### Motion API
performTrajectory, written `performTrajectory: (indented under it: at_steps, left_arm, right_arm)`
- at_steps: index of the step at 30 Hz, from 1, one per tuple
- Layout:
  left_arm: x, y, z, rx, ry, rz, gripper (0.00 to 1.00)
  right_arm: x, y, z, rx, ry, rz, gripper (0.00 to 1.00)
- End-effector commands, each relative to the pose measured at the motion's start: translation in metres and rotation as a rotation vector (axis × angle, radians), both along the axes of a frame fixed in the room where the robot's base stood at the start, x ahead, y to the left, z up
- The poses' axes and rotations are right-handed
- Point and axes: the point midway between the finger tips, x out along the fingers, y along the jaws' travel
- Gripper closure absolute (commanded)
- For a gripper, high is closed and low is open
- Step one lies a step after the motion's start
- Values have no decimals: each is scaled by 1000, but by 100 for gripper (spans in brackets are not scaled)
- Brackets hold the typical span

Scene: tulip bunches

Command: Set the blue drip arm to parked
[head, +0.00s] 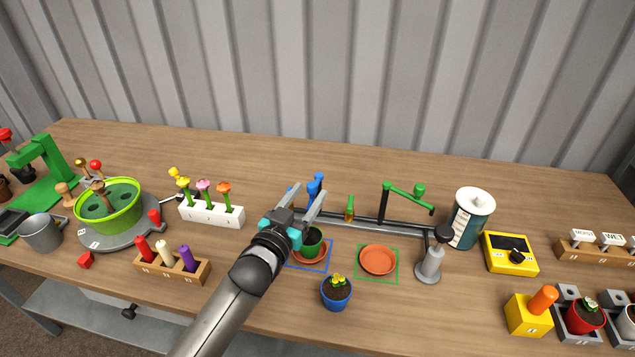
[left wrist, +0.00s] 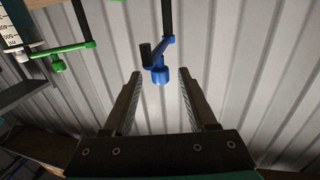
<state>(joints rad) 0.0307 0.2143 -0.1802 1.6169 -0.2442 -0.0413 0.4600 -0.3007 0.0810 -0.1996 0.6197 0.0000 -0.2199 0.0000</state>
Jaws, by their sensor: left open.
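The blue drip arm (head: 315,186) stands on the grey rail at the middle of the table, partly hidden by my left gripper in the head view. In the left wrist view the blue drip arm (left wrist: 158,60) shows on a dark post, with its blue nozzle beyond and between the fingertips. My left gripper (head: 312,190) is open, with nothing between its fingers. It also shows in the left wrist view (left wrist: 159,74). I cannot tell whether it touches the arm. My right gripper is not in view.
A green drip arm (head: 405,194) stands right on the same rail (head: 365,221). Below are a green pot (head: 313,241), an empty terracotta saucer (head: 378,260) and a blue pot (head: 336,294). A grey pump-like stand (head: 429,264) is at right.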

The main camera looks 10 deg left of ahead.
Motion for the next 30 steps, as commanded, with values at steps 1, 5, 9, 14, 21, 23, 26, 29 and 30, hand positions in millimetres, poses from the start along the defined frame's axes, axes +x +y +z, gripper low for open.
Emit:
performTrajectory:
  at_steps: [1, 5, 9, 14, 21, 23, 26, 29, 30]
  left_arm:
    - [9, -1, 0, 0, -3, 0, 42]
    - [28, -5, 0, -1, -2, 0, 42]
    - [43, -7, -1, -1, -1, 0, 42]
    - [53, -9, 0, 0, 0, 0, 42]
    - [57, -10, 0, 0, 0, 0, 42]
    - [56, -10, 0, -1, 0, 0, 42]
    - [56, -10, 0, -1, 0, 0, 45]
    - [56, -10, 0, -1, 0, 0, 57]
    - [56, -10, 0, -1, 0, 0, 61]
  right_arm:
    - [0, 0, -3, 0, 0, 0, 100]
    - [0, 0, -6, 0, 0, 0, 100]
    - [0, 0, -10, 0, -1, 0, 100]
    - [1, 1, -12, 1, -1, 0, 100]
    - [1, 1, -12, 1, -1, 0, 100]
    - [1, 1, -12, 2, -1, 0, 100]
    - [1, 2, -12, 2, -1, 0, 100]
    - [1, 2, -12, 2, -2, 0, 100]
    - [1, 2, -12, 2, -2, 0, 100]
